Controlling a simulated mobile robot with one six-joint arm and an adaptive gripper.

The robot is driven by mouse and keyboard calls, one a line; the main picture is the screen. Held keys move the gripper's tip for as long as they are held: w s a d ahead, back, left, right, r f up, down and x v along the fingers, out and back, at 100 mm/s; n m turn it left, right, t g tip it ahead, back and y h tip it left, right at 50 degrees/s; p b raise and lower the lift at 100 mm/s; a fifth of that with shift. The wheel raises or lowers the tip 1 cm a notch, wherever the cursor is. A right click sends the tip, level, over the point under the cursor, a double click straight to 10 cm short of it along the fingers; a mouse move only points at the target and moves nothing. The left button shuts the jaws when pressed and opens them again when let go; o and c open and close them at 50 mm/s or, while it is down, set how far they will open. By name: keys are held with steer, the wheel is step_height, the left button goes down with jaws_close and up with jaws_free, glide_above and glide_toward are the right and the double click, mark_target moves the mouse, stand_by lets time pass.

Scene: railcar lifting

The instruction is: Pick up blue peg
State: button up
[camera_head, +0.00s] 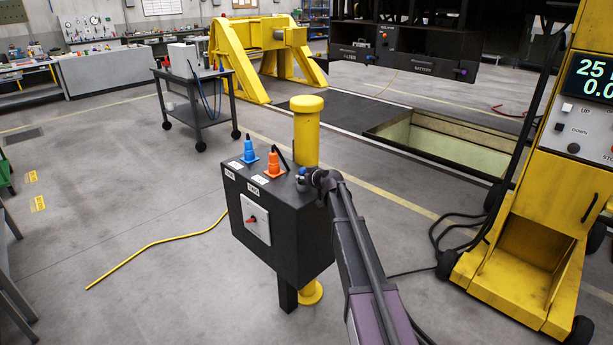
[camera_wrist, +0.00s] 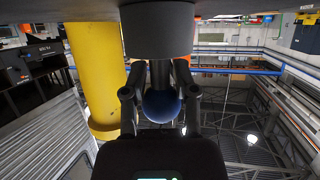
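The blue peg (camera_head: 248,152) is a cone-shaped piece standing upright on top of a black box (camera_head: 290,235), at its far left. An orange peg (camera_head: 274,165) of the same shape stands nearer and to its right. My gripper (camera_head: 304,175) is at the right end of the box top, right of the orange peg and apart from the blue peg. In the wrist view, the fingers of my gripper (camera_wrist: 160,95) flank a dark blue ball (camera_wrist: 162,106) below a dark cylinder (camera_wrist: 158,30). Whether the fingers press on the ball is unclear. The blue peg cannot be made out there.
A yellow post (camera_head: 306,135) rises behind the box and shows in the wrist view (camera_wrist: 98,75). A thin black bar (camera_head: 283,157) leans beside the orange peg. A yellow cable (camera_head: 155,245) lies on open floor at left. A yellow lifting machine (camera_head: 530,245) stands at right.

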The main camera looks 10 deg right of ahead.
jaws_close()
steer(key=shift+r, duration=0.2)
step_height(320, 180, up, 4)
steer(key=p, duration=0.4)
steer(key=shift+f, duration=0.1)
steer(key=s+d+p, duration=0.1)
steer(key=s+d, duration=0.8)
steer(key=d, duration=0.4)
steer(key=shift+s+r, duration=0.25)
steer(key=shift+r, duration=0.15)
